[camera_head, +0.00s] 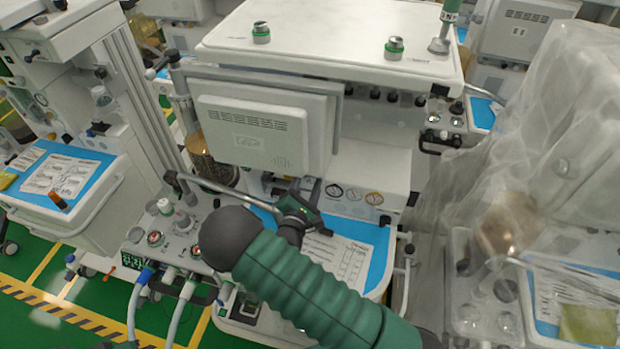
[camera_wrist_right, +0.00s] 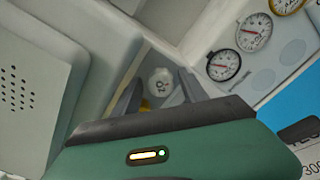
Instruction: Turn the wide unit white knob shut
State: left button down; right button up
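A small round white knob (camera_wrist_right: 160,82) with dark marks shows in the right wrist view, on the pale front panel of the wide middle unit, beside the monitor. My right gripper (camera_head: 307,186) reaches in front of this unit, under the monitor's lower right corner. Its two fingers are apart, and in the wrist view the knob shows between them. I cannot tell whether they touch it. A bit of yellow shows just below the knob. In the head view the knob is hidden or too small to make out. My left gripper is not in view.
The grey monitor (camera_head: 250,130) stands close to the left of my gripper. Round gauges (camera_wrist_right: 224,65) sit right of the knob. A blue worktop (camera_head: 378,262) with a printed sheet lies below. Another white-topped knob (camera_head: 165,206) stands on the left valve block. A plastic-draped unit (camera_head: 540,150) stands right.

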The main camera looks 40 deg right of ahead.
jog(key=shift+d, duration=0.1)
grip_shut()
jog(key=shift+m, duration=0.3)
jog(key=shift+m+b, duration=0.65)
jog(key=shift+m, duration=2.45)
jog(key=shift+w, duration=0.1)
jog(key=shift+o, duration=0.5)
grip_release()
jog(key=shift+o, duration=0.3)
jog(key=shift+f, duration=0.1)
